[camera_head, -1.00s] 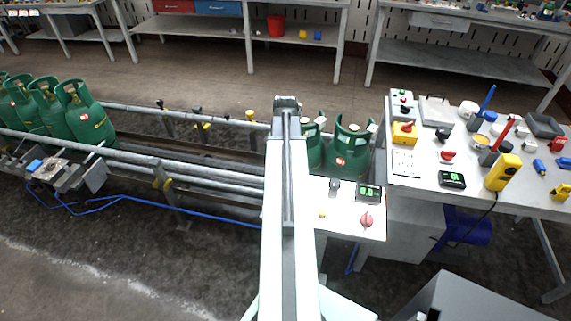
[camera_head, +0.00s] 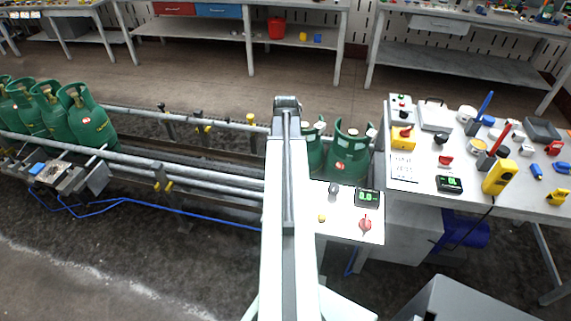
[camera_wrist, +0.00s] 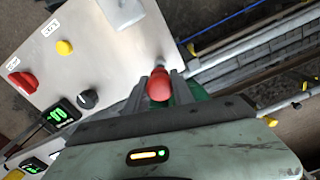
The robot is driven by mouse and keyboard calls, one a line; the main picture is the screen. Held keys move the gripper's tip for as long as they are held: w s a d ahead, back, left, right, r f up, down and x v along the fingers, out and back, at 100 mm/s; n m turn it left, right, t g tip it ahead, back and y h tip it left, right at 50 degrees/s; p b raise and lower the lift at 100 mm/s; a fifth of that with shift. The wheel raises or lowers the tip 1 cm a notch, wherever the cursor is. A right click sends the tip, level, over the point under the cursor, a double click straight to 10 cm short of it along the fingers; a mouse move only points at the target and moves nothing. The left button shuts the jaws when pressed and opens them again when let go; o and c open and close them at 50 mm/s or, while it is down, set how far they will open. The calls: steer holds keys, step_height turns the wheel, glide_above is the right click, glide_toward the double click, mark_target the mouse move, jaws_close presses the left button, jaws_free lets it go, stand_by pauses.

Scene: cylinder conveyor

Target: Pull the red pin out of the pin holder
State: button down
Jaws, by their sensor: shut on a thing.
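In the wrist view a red rounded head, taken as the red pin (camera_wrist: 158,86), sits between the two grey fingers of my gripper (camera_wrist: 158,92), which is shut on it. The pin's lower part and the pin holder are hidden, so I cannot tell whether the pin is seated. In the head view my arm covers the gripper and the pin. The panel (camera_head: 346,229) shows just right of my arm.
Green gas cylinders stand on the conveyor, several at the left (camera_head: 90,120) and others beside my arm (camera_head: 350,152). Conveyor rails (camera_head: 200,172) run left of my arm. A cluttered workbench (camera_head: 420,198) stands at right. Open floor (camera_head: 110,260) lies front left.

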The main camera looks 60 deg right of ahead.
steer(key=shift+r, duration=0.3)
steer(key=shift+r+p, duration=2.5)
steer(key=shift+p, duration=0.1)
step_height(320, 180, up, 3)
steer(key=p, duration=0.2)
steer(key=shift+f+p, duration=0.2)
steer(key=shift+p, duration=0.15)
steer(key=shift+f, duration=0.1)
